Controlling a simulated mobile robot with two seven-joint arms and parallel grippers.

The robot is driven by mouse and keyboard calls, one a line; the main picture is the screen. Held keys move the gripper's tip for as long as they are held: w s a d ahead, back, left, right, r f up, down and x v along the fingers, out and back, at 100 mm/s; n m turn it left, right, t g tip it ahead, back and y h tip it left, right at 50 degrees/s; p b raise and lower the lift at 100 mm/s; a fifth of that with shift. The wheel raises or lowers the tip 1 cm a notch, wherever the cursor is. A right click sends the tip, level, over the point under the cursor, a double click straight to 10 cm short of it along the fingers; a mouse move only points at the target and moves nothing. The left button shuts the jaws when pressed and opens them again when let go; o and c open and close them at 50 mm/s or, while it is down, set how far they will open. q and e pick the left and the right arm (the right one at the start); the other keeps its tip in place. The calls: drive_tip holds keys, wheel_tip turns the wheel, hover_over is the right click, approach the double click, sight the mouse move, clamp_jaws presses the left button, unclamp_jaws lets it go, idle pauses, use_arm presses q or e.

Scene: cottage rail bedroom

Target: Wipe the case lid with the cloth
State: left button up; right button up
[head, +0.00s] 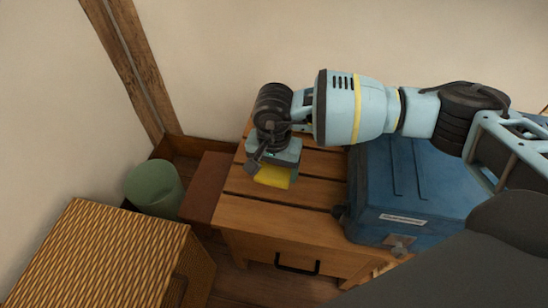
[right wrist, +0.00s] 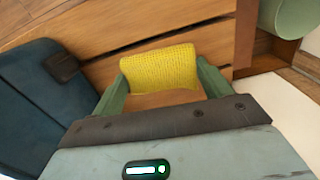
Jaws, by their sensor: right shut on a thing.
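A yellow cloth (head: 272,177) is held in my right gripper (head: 273,170), above the left part of the slatted wooden top. In the right wrist view the cloth (right wrist: 158,68) spans between the two green fingers of the right gripper (right wrist: 160,80). The blue case (head: 410,190) stands on the right part of the wooden top, with its lid facing up. My right arm passes over the case and hides part of it. The case (right wrist: 40,105) also shows at the left of the right wrist view. My left gripper is not in view.
The wooden drawer unit (head: 280,222) has a dark handle. A green bin (head: 154,188) stands to its left, near a woven box (head: 110,255). The wall is behind. The slats left of the case are clear.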

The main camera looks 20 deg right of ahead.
sight(289, 178)
drive_tip(key=s+d+r+n, duration=0.1)
drive_tip(key=r, duration=0.1)
drive_tip(key=s+r+n, duration=0.1)
drive_tip(key=r, duration=0.2)
drive_tip(key=s+d+r+n, duration=0.1)
drive_tip(key=r, duration=0.1)
drive_tip(key=shift+d+r, duration=0.15)
drive_tip(key=shift+d, duration=0.2)
drive_tip(key=s+d+r+n, duration=0.3)
drive_tip(key=s+r+n, duration=0.1)
drive_tip(key=s+r, duration=0.1)
drive_tip(key=shift+s+r+n, duration=0.3)
drive_tip(key=shift+s+r, duration=0.1)
drive_tip(key=shift+r, duration=0.35)
